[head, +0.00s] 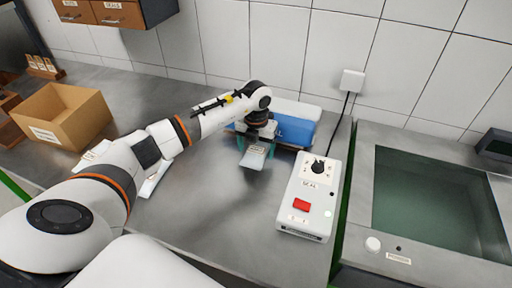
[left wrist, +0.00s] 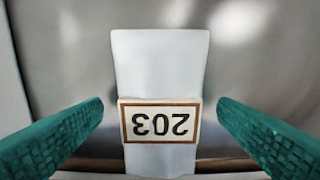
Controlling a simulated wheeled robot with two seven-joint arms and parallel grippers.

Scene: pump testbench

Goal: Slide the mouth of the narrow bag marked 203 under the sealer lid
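The narrow bag (head: 252,161) is pale, with a label reading 203; it is in mid-table in the head view, below my left gripper (head: 256,148). In the left wrist view the bag (left wrist: 160,65) lies between the two teal fingers (left wrist: 160,120), its label upside down. The fingers are apart, with a gap on each side of the bag. A blue and white unit (head: 297,132), probably the sealer, stands behind the gripper, partly hidden by my arm; its lid state is unclear. My right gripper is not in view.
A white control box (head: 311,197) with a dial and red button stands right of the bag, its cable running to a wall socket (head: 352,80). A sink-like basin (head: 440,205) is farther right. A cardboard box (head: 62,116) stands left; pale bags (head: 155,181) lie near my arm. The front table is clear.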

